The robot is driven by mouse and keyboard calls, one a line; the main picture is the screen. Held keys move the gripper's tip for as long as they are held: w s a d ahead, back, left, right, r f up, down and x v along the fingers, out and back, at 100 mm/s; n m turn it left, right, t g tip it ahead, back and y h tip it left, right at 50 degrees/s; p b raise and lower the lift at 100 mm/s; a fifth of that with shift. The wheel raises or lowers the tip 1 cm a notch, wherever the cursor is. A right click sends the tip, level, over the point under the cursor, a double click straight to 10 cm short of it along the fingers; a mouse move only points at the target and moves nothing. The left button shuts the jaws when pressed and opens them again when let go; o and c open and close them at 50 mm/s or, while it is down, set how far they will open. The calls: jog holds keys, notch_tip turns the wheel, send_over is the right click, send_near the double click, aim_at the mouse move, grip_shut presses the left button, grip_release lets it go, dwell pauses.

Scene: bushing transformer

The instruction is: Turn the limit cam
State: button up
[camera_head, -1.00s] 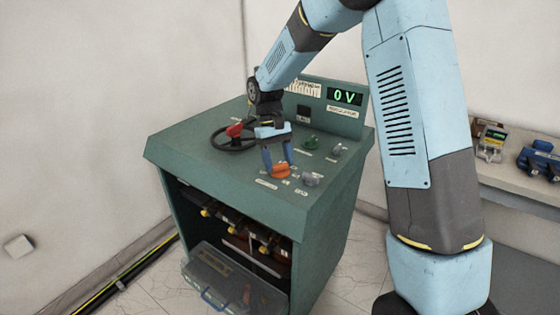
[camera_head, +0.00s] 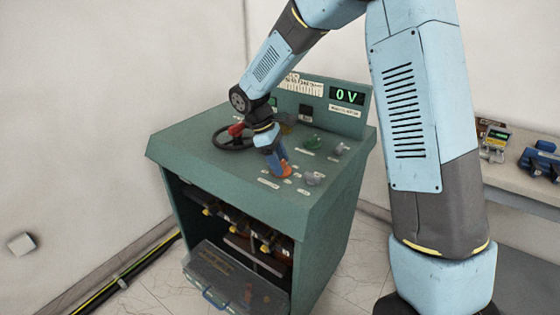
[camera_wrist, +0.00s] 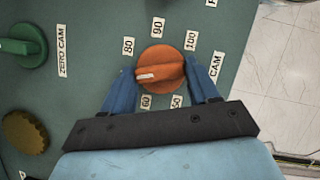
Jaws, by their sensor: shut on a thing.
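The limit cam is an orange knob (camera_wrist: 160,68) on the green console top, with labels 80, 90, 100, 60 and 50 around it. In the wrist view its pale pointer mark faces left, between the 80 and 60 labels. My gripper (camera_wrist: 163,78) has its blue fingers on either side of the knob and is shut on it. In the head view my gripper (camera_head: 280,170) is down at the console's front part, and only a little of the orange knob (camera_head: 286,168) shows past the fingers.
A green zero cam knob (camera_wrist: 30,45) and a brass-coloured knob (camera_wrist: 26,132) lie left in the wrist view. A black handwheel (camera_head: 232,137), a grey knob (camera_head: 313,179) and a green knob (camera_head: 312,143) stand nearby. The display (camera_head: 347,95) reads 0 V.

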jog(key=shift+s+n, duration=0.1)
jog(key=shift+n, duration=0.4)
jog(key=o, duration=1.1)
jog(key=shift+c, duration=0.2)
jog(key=v, duration=1.3)
jog(key=shift+a+r, duration=0.15)
jog(key=shift+r, duration=0.15)
